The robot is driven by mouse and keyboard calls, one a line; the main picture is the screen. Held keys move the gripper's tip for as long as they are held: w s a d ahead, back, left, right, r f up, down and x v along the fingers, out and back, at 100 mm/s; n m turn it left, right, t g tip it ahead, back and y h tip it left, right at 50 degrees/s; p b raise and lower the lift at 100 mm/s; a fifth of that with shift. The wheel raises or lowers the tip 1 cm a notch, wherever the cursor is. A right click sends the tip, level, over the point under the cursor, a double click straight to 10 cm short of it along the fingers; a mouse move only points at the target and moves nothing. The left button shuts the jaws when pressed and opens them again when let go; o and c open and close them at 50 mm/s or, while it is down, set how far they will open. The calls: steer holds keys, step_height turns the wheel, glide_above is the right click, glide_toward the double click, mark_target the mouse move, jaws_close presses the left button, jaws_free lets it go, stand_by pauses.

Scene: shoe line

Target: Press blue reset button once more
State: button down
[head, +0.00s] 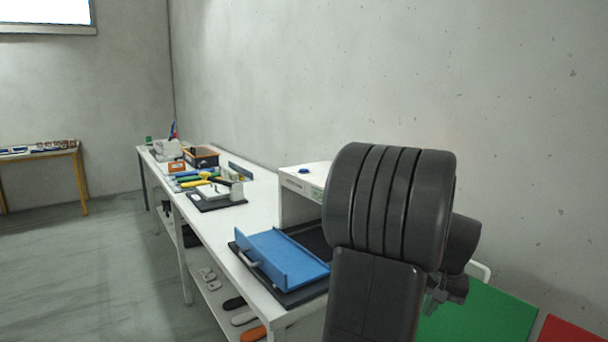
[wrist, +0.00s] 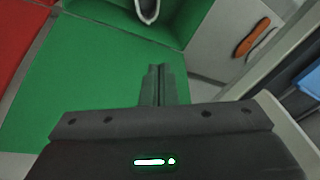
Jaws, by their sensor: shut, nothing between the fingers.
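The blue button (head: 304,170) sits on top of the white machine (head: 296,184) at the near end of the long bench. The wrist view does not show the button. My gripper shows in the wrist view (wrist: 158,72) with its two fingers together and nothing between them. It points down over a green surface (wrist: 90,95), away from the button and to its right. In the head view my dark arm hides the machine's right part and most of my gripper.
A blue tray with a handle (head: 282,260) stands before the machine. The long white bench (head: 256,200) carries tools and boxes further back. Insoles lie on the lower shelf. A red surface (wrist: 18,45) adjoins the green one.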

steer(key=s+d+r+m+t+h+p, duration=0.1)
steer(key=d+r+p, duration=0.3)
steer(key=r, duration=0.6)
steer(key=s+d+r+m+t+h+p, duration=0.1)
steer(key=s+d+r+m+t+p, duration=0.2)
steer(key=r, duration=0.8)
steer(key=s+d+r+m+t+h+p, duration=0.1)
steer(key=d+r+m+p, duration=0.3)
steer(key=r, duration=0.7)
steer(key=s+d+t+p, duration=0.1)
steer(key=d+p, duration=0.1)
steer(key=shift+p, duration=0.4)
steer(key=shift+a+f, duration=0.1)
